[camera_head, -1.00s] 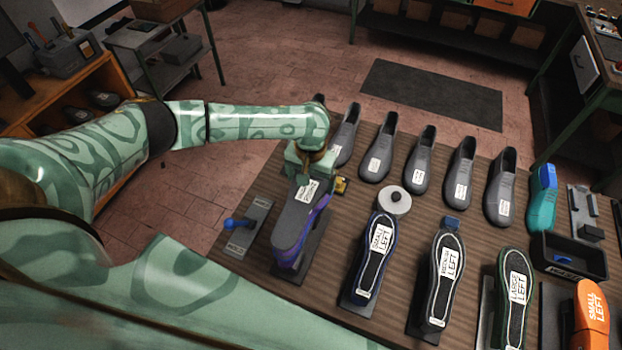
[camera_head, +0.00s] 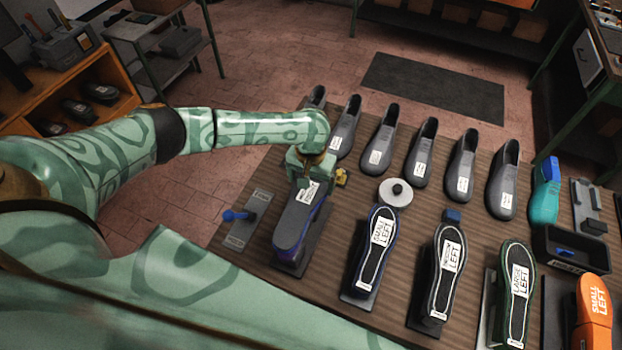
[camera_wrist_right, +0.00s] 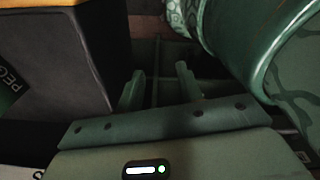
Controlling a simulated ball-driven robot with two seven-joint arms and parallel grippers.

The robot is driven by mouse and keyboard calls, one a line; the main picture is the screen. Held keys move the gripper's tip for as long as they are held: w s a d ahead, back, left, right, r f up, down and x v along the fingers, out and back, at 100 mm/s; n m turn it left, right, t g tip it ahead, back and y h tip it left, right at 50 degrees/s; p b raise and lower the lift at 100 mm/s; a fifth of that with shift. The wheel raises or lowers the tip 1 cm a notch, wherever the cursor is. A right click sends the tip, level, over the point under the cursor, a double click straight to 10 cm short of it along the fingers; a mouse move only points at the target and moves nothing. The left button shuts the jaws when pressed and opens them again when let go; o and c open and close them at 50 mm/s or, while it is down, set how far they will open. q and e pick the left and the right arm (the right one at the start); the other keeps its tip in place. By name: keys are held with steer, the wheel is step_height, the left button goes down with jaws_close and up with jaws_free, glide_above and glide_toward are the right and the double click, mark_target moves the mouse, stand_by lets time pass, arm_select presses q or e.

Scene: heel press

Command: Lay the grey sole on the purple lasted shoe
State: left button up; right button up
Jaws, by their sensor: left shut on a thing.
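The grey sole (camera_head: 297,222) lies lengthwise over the purple lasted shoe (camera_head: 291,254) in the head view. It carries a white label near its far end. Purple shows only along the right side and at the near end. Whether the sole touches the shoe all along cannot be told. My left gripper (camera_head: 302,186) is at the sole's far end, shut on it; its fingertips are largely hidden. My right gripper (camera_wrist_right: 160,88) shows only in the right wrist view, its two fingers apart and nothing between them.
Several grey shoes (camera_head: 379,140) stand along the table's far side. Labelled soled shoes (camera_head: 379,245) stand on stands to the right. A small plate with a blue knob (camera_head: 238,215) lies left of the purple shoe. A black bin (camera_head: 570,247) is at the right. A dark box (camera_wrist_right: 60,60) is beside my right gripper.

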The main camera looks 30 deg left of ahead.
arm_select(q)
steer(key=shift+f, duration=0.55)
stand_by(0.4)
steer(key=o, duration=0.8)
steer(key=shift+o, duration=0.2)
step_height(320, 180, up, 16)
steer(key=p, duration=0.2)
